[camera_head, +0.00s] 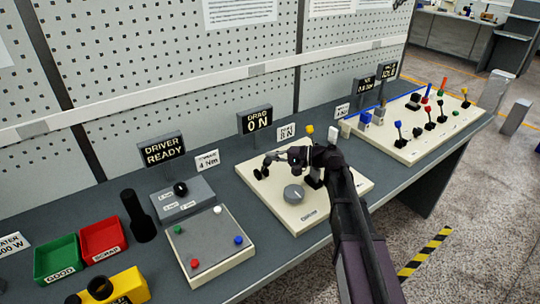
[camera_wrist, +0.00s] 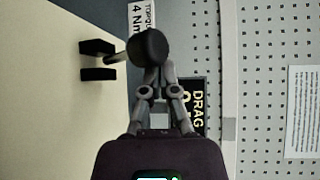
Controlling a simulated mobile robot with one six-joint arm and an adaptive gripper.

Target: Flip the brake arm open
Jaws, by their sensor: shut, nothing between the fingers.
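The brake arm appears to be the short rod with a round black knob (camera_wrist: 146,46) in the wrist view. Its other end meets a black two-pronged bracket (camera_wrist: 97,60). In the head view the bracket (camera_head: 261,172) is small and dark on the left part of the cream board (camera_head: 325,213). My gripper (camera_wrist: 155,72) is shut and empty, its fingertips right by the knob. I cannot tell whether they touch it. In the head view my gripper (camera_head: 270,158) reaches left over the board, and the knob is hard to pick out.
A grey dial (camera_head: 293,193) stands on the same board, below my wrist. Behind is a "DRAG 0 N" display (camera_head: 254,121). A grey panel with coloured buttons (camera_head: 210,245) lies to the left. A second cream board (camera_head: 420,135) with several upright pegs is at the right.

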